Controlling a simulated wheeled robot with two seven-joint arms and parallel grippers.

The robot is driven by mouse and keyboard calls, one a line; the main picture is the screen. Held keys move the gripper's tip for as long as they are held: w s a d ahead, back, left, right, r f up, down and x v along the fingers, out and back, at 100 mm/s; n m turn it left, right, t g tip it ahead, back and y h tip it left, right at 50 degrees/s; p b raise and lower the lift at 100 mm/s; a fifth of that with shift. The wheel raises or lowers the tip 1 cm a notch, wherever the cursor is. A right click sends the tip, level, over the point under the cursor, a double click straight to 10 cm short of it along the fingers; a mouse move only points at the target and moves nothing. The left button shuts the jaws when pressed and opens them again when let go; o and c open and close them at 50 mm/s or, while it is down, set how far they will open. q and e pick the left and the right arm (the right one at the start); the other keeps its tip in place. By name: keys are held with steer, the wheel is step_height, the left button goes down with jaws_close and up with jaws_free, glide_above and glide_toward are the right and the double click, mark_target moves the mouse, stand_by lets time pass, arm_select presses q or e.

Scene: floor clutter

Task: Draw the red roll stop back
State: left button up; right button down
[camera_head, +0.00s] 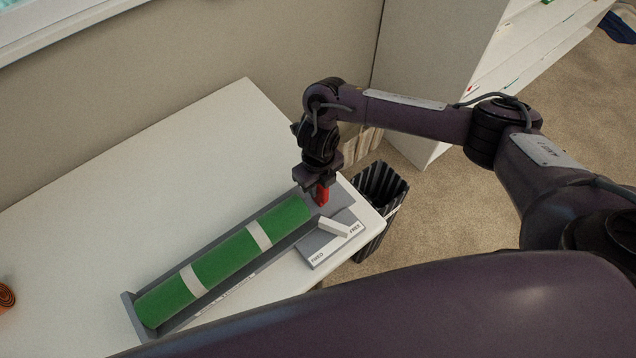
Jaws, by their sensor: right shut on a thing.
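The red roll stop (321,195) stands at the right end of a grey trough (129,309) on the white table. My right gripper (318,188) points down over it and is shut on it; the fingers hide part of it. A green roll (225,259) with two pale bands lies in the trough, its right end close to the stop. I cannot tell whether they touch. A grey plate (322,256) beside the stop has end labels, one reading "FREE"; the other is hard to read. A white lever-like block (334,227) lies across this plate. My left gripper is not in view.
The white table (130,190) is clear behind the trough. An orange coiled thing (6,297) sits at the left edge. A black striped bin (383,190) stands on the floor by the table's right end. A white shelf unit (440,60) stands behind it.

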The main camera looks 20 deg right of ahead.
steer(key=d+b, duration=0.1)
steer(key=w+d+b, duration=0.1)
steer(key=d, duration=0.1)
steer(key=w+d+b, duration=0.1)
steer(key=d, duration=0.1)
steer(key=shift+w+d+f, duration=0.1)
steer(key=shift+d+f, duration=0.05)
steer(key=shift+d, duration=0.1)
steer(key=shift+w+d, duration=0.1)
steer(key=shift+d, duration=0.25)
steer(key=shift+r, duration=0.25)
steer(key=c, duration=1.7)
jaws_free()
steer(key=shift+d, duration=0.1)
steer(key=o, duration=0.4)
steer(key=shift+d, duration=0.15)
steer(key=shift+f, duration=0.1)
steer(key=shift+r, duration=0.35)
step_height(320, 180, up, 7)
steer(key=shift+r+p, duration=0.1)
steer(key=shift+p, duration=0.55)
